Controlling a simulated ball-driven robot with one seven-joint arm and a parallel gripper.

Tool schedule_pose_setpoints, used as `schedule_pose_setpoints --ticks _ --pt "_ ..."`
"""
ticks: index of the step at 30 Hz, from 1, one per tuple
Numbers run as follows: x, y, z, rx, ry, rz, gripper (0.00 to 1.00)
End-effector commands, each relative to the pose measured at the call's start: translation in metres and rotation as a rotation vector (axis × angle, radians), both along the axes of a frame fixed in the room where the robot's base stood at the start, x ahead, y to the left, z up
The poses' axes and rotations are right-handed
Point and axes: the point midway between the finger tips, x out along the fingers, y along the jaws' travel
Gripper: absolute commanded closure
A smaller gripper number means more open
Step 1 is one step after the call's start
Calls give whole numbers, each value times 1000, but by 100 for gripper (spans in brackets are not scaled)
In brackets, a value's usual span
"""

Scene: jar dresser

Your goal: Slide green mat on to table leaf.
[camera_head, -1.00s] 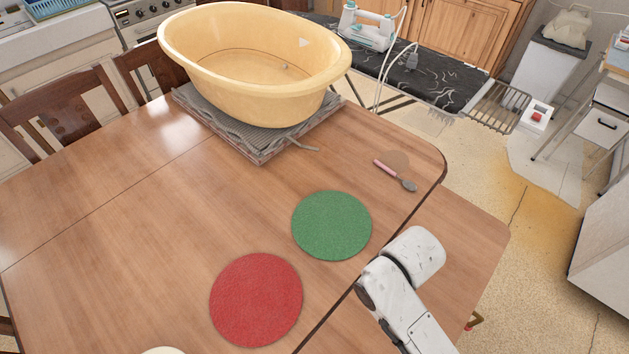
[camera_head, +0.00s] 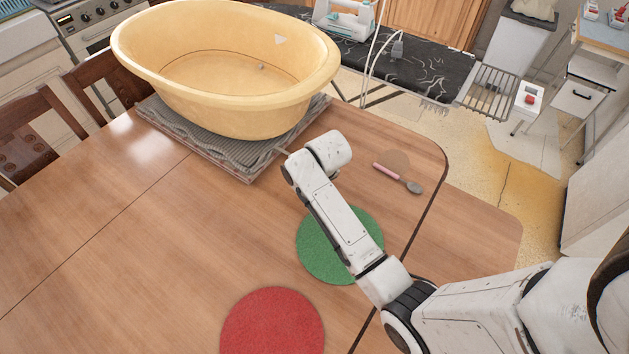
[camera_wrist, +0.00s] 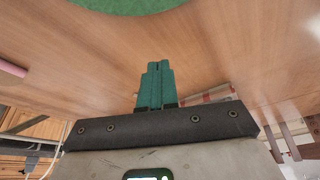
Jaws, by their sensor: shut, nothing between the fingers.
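The round green mat (camera_head: 316,252) lies flat on the main table top, left of the dark seam. My arm passes in front of part of it in the head view. Its edge also shows at the top of the wrist view (camera_wrist: 135,4). The table leaf (camera_head: 468,245) is the lower-looking section right of the seam, and its visible part is bare. My gripper (camera_wrist: 158,66) has teal fingers, shut and empty, over bare wood and apart from the mat in the wrist view. Its fingers are hidden in the head view.
A round red mat (camera_head: 273,325) lies near the green one. A spoon with a pink handle (camera_head: 387,171) lies near the table's right corner. A large yellow tub (camera_head: 225,90) stands on a grey ridged pad (camera_head: 160,118) at the back. The table's left part is clear.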

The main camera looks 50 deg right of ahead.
Motion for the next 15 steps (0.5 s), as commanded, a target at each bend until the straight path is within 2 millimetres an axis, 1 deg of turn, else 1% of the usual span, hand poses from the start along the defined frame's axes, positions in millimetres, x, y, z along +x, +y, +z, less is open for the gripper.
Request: schedule_pose_setpoints --ticks 1,3,8,15 --pt "3 -1 -9 1 2 0 100" --pt "6 -3 -20 1 2 0 100" --pt "13 -6 -42 1 2 0 100" --pt "-13 6 -39 0 0 0 100"
